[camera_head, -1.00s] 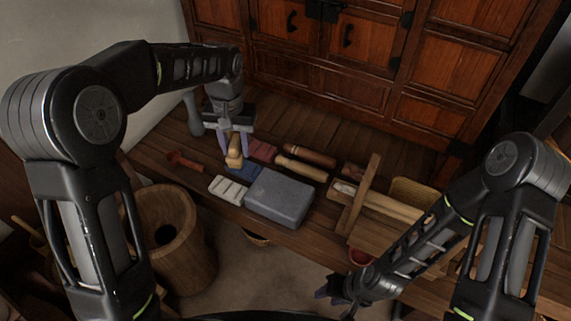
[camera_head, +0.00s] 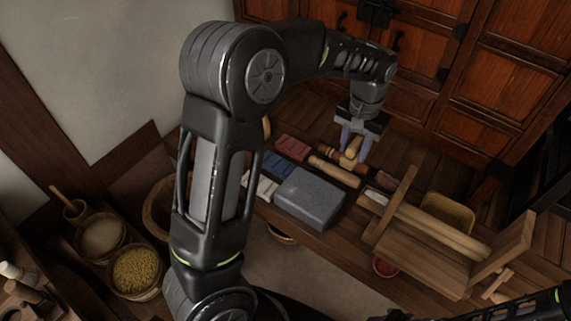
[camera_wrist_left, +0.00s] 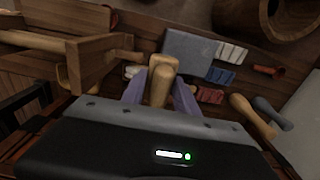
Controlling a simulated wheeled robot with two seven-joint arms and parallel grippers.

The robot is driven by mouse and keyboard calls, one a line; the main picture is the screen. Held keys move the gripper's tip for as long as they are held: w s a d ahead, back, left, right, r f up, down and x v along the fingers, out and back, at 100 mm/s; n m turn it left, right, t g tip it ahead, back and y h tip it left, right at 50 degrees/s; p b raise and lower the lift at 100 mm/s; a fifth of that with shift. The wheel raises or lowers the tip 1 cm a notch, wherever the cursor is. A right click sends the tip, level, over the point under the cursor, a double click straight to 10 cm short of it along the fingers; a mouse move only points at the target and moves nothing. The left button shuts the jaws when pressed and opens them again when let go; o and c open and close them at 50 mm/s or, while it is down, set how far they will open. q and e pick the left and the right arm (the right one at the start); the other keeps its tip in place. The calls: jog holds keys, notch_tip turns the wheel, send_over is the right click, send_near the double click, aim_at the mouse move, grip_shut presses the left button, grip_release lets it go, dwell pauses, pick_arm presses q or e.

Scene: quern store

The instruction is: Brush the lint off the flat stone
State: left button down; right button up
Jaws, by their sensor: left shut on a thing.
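The flat stone (camera_head: 309,198) is a grey block on the wooden bench. It also shows in the left wrist view (camera_wrist_left: 188,52). I cannot make out any lint on it. My left gripper (camera_head: 356,148) is shut on a tan wooden piece (camera_wrist_left: 161,80), apparently the brush; I see no bristles. The gripper hangs behind and to the right of the stone, near two wooden rollers, a tan one (camera_head: 334,172) and a darker one behind it. My right arm shows only at the lower right edge of the head view, and its gripper's jaws cannot be made out.
White, blue (camera_head: 278,165) and red (camera_head: 293,147) folded cloths or blocks lie left of the stone. A wooden frame (camera_head: 390,215) with a long pale shaft stands to the right. Bowls of grain (camera_head: 136,270) are at the lower left. Cabinet doors (camera_head: 440,70) close off the back.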

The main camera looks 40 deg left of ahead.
pick_arm(q)
jog(key=s+a+f+n+b, duration=0.2)
jog(key=a+f+b, duration=0.3)
jog(key=a+f, duration=0.3)
jog(key=s+a+f+n+b, duration=0.1)
jog(key=a+f+n+b, duration=0.4)
jog(key=a+f, duration=0.4)
jog(key=shift+s+a+b, duration=0.35)
jog(key=shift+a+b, duration=0.05)
jog(key=shift+a, duration=0.55)
jog(key=shift+f, duration=0.1)
